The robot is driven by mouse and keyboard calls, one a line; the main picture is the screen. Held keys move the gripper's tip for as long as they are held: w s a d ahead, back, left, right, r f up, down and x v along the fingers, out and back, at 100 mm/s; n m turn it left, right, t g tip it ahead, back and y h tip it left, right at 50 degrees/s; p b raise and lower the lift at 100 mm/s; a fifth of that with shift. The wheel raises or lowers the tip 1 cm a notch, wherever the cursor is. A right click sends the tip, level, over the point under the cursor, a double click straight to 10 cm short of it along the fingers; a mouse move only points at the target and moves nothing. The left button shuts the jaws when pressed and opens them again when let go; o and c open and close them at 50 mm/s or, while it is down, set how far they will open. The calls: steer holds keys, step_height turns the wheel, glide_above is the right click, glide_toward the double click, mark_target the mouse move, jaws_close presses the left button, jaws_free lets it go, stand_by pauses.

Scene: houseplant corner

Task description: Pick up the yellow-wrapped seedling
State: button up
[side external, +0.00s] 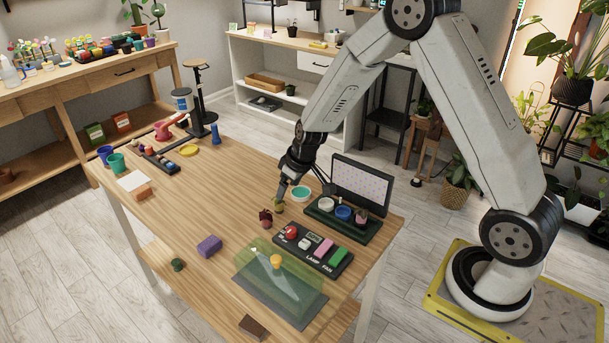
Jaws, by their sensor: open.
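A small yellow-green wrapped bundle (279,206), which looks like the yellow-wrapped seedling, stands on the wooden table just left of the teal-rimmed dish. My gripper (282,191) points down directly above it, with the fingertips at or very near its top. The jaws are open. The fingertips are small and partly overlap in this view, so I cannot tell whether they are around the bundle or touching it. A dark red wrapped bundle (265,218) stands close by, to the front left.
A teal-and-white dish (300,193) and a dark green tray (322,217) with pots and an upright panel are to the right. A button panel (313,250), a translucent green box (300,286) and a purple block (209,246) are nearer. The table's left middle is clear.

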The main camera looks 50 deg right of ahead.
glide_above(279, 203)
steer(key=s, duration=0.2)
step_height(279, 203, down, 7)
steer(key=shift+w+d+f+t, duration=0.15)
steer(key=shift+w+f+t, duration=0.05)
steer(key=shift+f, duration=0.45)
steer(key=shift+w+d+f+t, duration=0.1)
steer(key=shift+w+f+t, duration=0.1)
steer(key=shift+f, duration=0.4)
steer(key=shift+x, duration=2.6)
steer(key=shift+s+d, duration=0.1)
steer(key=shift+d, duration=0.05)
jaws_close()
